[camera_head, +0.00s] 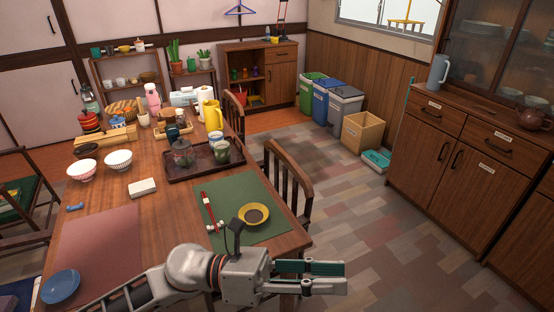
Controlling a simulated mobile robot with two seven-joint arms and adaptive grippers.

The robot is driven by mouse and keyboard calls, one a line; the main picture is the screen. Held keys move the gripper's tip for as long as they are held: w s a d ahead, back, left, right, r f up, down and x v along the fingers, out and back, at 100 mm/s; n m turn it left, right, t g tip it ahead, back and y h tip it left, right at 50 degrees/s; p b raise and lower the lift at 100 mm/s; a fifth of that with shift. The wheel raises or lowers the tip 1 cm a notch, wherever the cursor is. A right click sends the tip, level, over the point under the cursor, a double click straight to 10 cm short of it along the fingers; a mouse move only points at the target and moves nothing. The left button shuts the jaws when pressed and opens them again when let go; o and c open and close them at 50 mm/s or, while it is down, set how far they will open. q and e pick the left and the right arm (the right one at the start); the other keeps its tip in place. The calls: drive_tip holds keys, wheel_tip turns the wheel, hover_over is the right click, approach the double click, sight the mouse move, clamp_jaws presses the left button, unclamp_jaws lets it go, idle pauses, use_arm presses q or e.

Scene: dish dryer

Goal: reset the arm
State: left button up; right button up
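My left arm comes in from the bottom left across the table's near edge. My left gripper (318,276) points right, past the table's near right corner and above the floor. Its two fingers lie close to each other, one green-padded and one grey below it, and I cannot tell how far apart they are. Nothing shows held in it. My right arm and gripper are not in view.
The wooden table (160,205) holds a green placemat (226,196), a yellow bowl (254,215), a dark tray (190,170) and white bowls (118,160). A chair (290,180) stands at its right. Floor lies free between table and cabinet (445,165).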

use_arm(q)
drive_tip(key=w+a+n+t+h, duration=0.2)
drive_tip(key=w+n+t, duration=0.4)
drive_tip(key=n, duration=0.4)
drive_tip(key=w+a+f+n+t+y, duration=0.3)
drive_tip(key=a+f+n+t+y, duration=0.25)
drive_tip(key=n, duration=0.55)
drive_tip(key=w+a+f+n+t+y, duration=0.3)
drive_tip(key=a+f+n+t+y, duration=0.3)
drive_tip(key=n, duration=0.4)
drive_tip(key=s+a+f+n+g+y, duration=0.1)
drive_tip(key=s+a+f+n+y, duration=0.1)
drive_tip(key=s+a+f+n, duration=0.3)
drive_tip(key=s+a+f+n+g+y, duration=0.2)
drive_tip(key=s+a+f+n+y, duration=0.1)
drive_tip(key=f, duration=0.8)
drive_tip(key=s+a+f+n+g+y, duration=0.1)
drive_tip(key=s+a+f+n+y, duration=0.1)
drive_tip(key=s+a+f+n, duration=0.4)
wheel_tip(320, 180, down, 2)
drive_tip(key=shift+s+a+f+n, duration=0.1)
drive_tip(key=shift+s+a+n, duration=0.2)
drive_tip(key=shift+a, duration=0.2)
drive_tip(key=shift+g, duration=0.25)
